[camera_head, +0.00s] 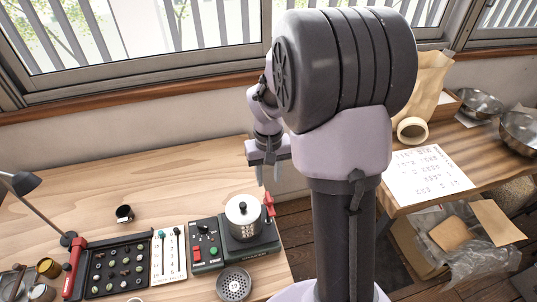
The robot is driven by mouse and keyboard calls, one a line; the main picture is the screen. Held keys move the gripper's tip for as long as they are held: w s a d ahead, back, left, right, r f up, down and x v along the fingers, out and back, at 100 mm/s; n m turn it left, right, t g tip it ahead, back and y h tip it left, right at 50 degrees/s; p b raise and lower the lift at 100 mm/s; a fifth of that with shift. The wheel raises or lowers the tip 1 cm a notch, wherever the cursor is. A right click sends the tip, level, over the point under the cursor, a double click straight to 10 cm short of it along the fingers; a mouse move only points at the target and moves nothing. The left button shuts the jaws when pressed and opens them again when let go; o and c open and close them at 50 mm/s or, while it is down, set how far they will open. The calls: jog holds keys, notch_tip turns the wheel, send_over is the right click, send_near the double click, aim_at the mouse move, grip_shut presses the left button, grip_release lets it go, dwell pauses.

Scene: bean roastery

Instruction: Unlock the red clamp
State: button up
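A small red clamp (269,204) stands upright at the right edge of a dark machine (207,246), beside a silver lidded canister (243,222). My gripper (269,176) hangs pointing down, above and behind the red clamp in the picture, apart from it. Its two fingers show a gap with nothing between them. The clamp is too small to make out its latch position.
A red-handled part (73,270) lies beside a black sample tray (119,268) on the left. The table's (175,187) back is mostly clear.

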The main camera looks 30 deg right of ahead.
notch_tip(320, 180, up, 9)
jog(key=p, duration=0.2)
